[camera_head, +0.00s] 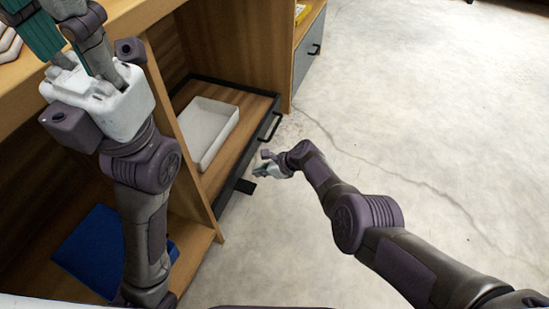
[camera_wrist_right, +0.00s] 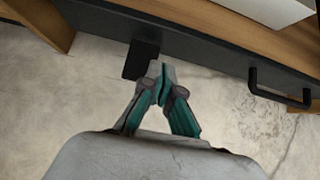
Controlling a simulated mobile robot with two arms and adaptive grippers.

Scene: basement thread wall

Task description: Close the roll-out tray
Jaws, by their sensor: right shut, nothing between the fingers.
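The roll-out tray (camera_head: 243,152) is a wooden board with a black front edge and a black bar handle (camera_head: 271,127). It sits pulled out of the lower cabinet compartment. In the right wrist view its black front (camera_wrist_right: 205,50) runs across the top, with the handle (camera_wrist_right: 281,88) at the right. My right gripper (camera_head: 259,171) is shut and empty over the floor, just outside the tray front; its fingertips (camera_wrist_right: 160,70) point at the front, and contact cannot be told. My left gripper (camera_head: 45,12) is open and empty near the upper shelf, far from the tray.
A white open box (camera_head: 207,130) stands on the tray. A small black plate (camera_head: 245,186) juts from the tray front near my right gripper. A blue flat object (camera_head: 92,250) lies in the lower left compartment. A grey drawer (camera_head: 308,52) is beyond. The concrete floor at right is clear.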

